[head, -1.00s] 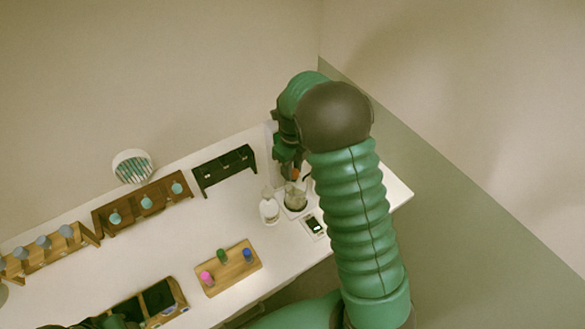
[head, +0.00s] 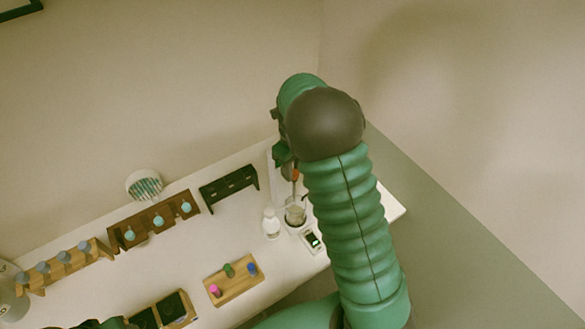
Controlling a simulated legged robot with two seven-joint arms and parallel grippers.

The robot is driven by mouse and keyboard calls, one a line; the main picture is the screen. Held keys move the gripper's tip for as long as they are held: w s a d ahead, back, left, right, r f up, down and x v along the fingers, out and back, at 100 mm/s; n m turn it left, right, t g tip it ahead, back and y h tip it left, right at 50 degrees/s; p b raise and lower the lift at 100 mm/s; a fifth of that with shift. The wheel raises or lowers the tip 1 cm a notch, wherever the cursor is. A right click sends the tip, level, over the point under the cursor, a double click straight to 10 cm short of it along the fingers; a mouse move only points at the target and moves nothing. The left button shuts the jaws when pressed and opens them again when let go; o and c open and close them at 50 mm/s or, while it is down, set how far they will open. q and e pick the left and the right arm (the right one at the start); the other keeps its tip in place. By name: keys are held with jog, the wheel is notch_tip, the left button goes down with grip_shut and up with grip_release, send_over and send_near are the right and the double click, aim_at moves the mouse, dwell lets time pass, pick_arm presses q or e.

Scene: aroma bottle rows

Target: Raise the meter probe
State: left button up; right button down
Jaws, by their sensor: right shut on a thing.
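My right gripper (head: 284,154) is above the back right part of the white table, partly hidden by my own arm. It is shut on the meter probe (head: 295,175), whose orange-red part shows just below the fingers. The probe's thin lower part points down toward a glass beaker (head: 296,215). I cannot tell whether its tip is inside the beaker. The small meter (head: 312,241) with a dark screen lies in front of the beaker. A green and dark part of my left arm shows at the bottom left edge; its fingers cannot be made out.
A white bottle (head: 271,224) stands left of the beaker. A black rack (head: 229,188), a brown rack with teal-topped bottles (head: 128,236) and a wooden tray with coloured bottles (head: 236,289) are further left. The table's right edge is close.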

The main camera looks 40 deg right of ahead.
jog(key=shift+w+d+r, duration=0.15)
jog(key=shift+r, duration=0.1)
jog(key=c, duration=1.4)
grip_release()
jog(key=o, duration=0.3)
jog(key=shift+r, duration=0.35)
notch_tip(320, 180, up, 16)
jog(key=b, duration=0.2)
jog(key=shift+b, duration=0.4)
